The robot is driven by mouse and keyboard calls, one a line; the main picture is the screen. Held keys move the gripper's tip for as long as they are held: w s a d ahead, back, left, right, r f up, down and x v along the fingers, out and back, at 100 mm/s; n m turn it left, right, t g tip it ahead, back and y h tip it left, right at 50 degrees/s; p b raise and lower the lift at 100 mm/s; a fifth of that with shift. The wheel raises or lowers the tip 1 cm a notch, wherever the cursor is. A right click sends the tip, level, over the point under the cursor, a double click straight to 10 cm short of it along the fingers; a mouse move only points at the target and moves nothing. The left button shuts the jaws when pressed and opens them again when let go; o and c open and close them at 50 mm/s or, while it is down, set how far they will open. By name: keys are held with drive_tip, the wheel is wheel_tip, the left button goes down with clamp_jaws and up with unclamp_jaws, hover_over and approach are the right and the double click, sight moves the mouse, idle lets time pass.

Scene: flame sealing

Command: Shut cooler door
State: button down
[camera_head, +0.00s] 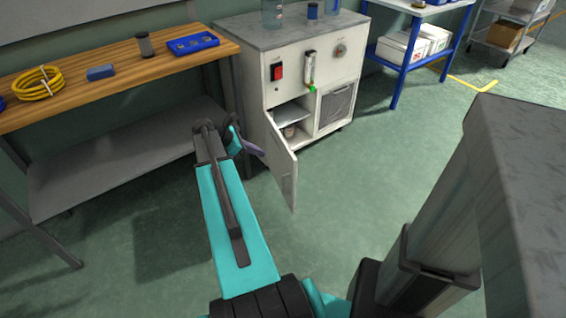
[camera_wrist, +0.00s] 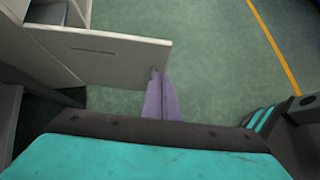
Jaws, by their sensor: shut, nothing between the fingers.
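The cooler (camera_head: 315,65) is a white cabinet with a grey top, a red switch and a gauge on its front. Its small lower-left door (camera_head: 282,168) stands open, swung outward, showing a compartment with a shelf inside. In the wrist view the door (camera_wrist: 105,55) spans the upper left, with a slot on its face. My gripper (camera_head: 255,149) has purple fingers, shut and empty, at the door's left side. In the wrist view the gripper (camera_wrist: 157,75) has its fingertips close to the door's free edge; I cannot tell whether they touch it.
A wooden workbench (camera_head: 110,68) with a yellow hose coil (camera_head: 38,83) and a blue tray (camera_head: 193,43) stands left of the cooler. A blue-framed rack (camera_head: 398,72) with white boxes stands to the right. The green floor right of the door is clear.

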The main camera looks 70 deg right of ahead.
idle(0.3)
drive_tip(key=b, duration=0.1)
approach(292, 159)
drive_tip(key=shift+w+x, duration=0.2)
drive_tip(key=shift+x, duration=2.65)
drive_tip(key=shift+f, duration=0.1)
